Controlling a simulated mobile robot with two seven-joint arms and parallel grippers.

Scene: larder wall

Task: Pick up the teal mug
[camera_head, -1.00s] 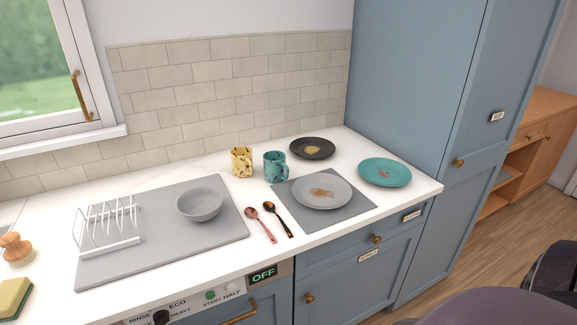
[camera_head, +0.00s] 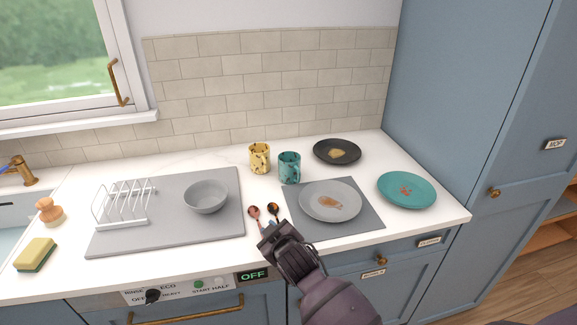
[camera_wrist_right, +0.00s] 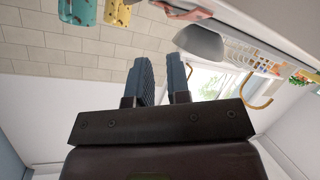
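The teal mug (camera_head: 289,168) stands upright on the white worktop, just right of the yellow mug (camera_head: 259,157). In the right wrist view, which is turned over, the teal mug (camera_wrist_right: 118,12) is at the top edge, partly cut off. My right gripper (camera_head: 266,226) is over the front of the worktop, in front of the teal mug and apart from it. In the right wrist view its two fingers (camera_wrist_right: 162,78) stand apart with nothing between them. My left gripper is not in view.
Two spoons (camera_head: 254,212) lie by my right gripper, partly hidden. A grey plate (camera_head: 345,190) on a grey mat, a teal plate (camera_head: 407,203) and a black plate (camera_head: 323,148) are to the right. A grey bowl (camera_head: 206,203) and a white rack (camera_head: 122,219) are left.

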